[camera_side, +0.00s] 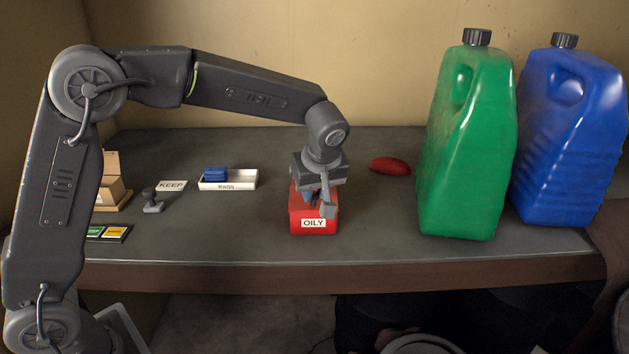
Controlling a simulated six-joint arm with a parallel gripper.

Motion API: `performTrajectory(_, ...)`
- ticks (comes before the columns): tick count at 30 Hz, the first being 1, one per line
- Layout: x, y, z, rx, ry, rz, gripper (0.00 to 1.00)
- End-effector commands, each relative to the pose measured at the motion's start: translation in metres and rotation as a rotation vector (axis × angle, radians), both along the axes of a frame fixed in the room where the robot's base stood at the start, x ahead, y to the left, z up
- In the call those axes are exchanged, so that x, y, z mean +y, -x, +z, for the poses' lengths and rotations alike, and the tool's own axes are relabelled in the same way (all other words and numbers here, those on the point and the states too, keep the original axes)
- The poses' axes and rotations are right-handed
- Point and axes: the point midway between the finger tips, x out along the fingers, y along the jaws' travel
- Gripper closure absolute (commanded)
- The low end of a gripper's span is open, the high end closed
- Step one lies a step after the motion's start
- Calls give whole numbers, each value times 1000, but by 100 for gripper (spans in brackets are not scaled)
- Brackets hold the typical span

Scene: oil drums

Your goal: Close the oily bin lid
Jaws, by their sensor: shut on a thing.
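The small red bin (300,222) with a white OILY label stands near the front edge of the table, left of the green jug. My gripper (322,203) points down at the top of the bin, with one finger in front of its upper right side. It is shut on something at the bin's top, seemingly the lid. The gripper covers most of the top, so I cannot tell the lid's angle. A small bluish patch shows between the fingers, too small to make out.
A green jug (465,150) and a blue jug (570,140) stand tall at the right. A red cloth (390,166) lies behind. A RAGS tray (245,181) holding a blue cloth (214,173), a KEEP card (171,186) and a stamp-like object (152,202) are left. Table between tray and bin is clear.

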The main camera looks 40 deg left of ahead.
Motion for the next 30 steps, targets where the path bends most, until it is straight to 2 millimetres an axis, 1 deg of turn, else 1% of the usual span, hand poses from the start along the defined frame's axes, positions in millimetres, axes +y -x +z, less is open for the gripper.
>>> performTrajectory(1,-3,2,1,5,4,-1,100)
performTrajectory(6,-4,3,1,9,5,-1,100)
performTrajectory(7,-4,3,1,9,5,-1,75)
performTrajectory(15,-3,2,0,8,4,-1,50)
performTrajectory(21,-3,2,0,8,3,-1,50)
performTrajectory(24,-4,2,4,6,3,-2,50)
performTrajectory(26,-6,3,9,4,4,-2,50)
performTrajectory(30,-14,7,31,2,4,-3,50)
